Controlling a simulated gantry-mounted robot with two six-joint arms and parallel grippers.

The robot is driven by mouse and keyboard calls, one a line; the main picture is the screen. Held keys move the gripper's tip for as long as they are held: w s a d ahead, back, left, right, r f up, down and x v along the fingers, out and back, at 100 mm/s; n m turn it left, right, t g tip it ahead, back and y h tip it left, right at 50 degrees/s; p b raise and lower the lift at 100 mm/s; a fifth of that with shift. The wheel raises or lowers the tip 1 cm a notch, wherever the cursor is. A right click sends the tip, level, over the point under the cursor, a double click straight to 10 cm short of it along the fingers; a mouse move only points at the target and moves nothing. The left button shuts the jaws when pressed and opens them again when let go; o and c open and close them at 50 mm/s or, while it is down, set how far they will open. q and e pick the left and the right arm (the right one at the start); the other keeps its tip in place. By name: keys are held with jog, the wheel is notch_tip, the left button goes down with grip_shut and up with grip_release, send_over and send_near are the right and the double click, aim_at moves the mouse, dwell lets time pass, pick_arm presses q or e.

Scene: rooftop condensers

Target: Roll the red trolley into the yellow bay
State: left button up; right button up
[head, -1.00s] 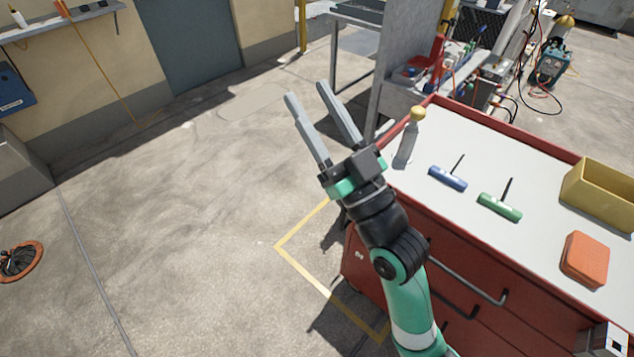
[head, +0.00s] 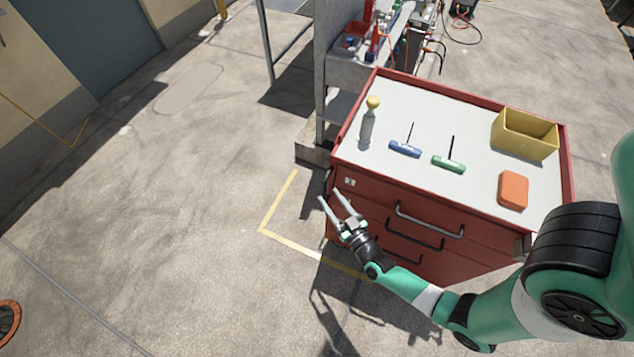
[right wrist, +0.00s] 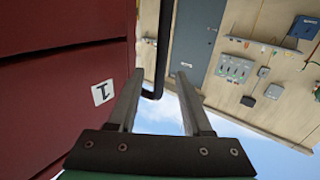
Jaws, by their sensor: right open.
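The red trolley (head: 480,245) stands right of centre in the head view, with dark drawer handles and a pale top. A yellow floor line (head: 285,239) marks a corner of the bay at the trolley's left; the trolley hides the rest. My right gripper (head: 329,196) is open at the trolley's near left corner. In the right wrist view, a black handle bar (right wrist: 162,40) shows between the open fingers (right wrist: 158,75), beside the red drawer face (right wrist: 60,90). I cannot tell whether the fingers touch it. My left gripper is out of view.
On the trolley top are a yellow-capped bottle (head: 367,125), a blue T-handle tool (head: 405,149), a green one (head: 449,164), a yellow bin (head: 525,135) and an orange block (head: 513,190). A grey shelf unit (head: 327,70) stands behind.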

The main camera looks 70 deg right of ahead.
jog(key=b+x, duration=0.1)
jog(key=x, duration=0.6)
jog(key=shift+w+b, duration=0.15)
jog(key=shift+b, duration=0.2)
grip_shut()
dwell(0.9)
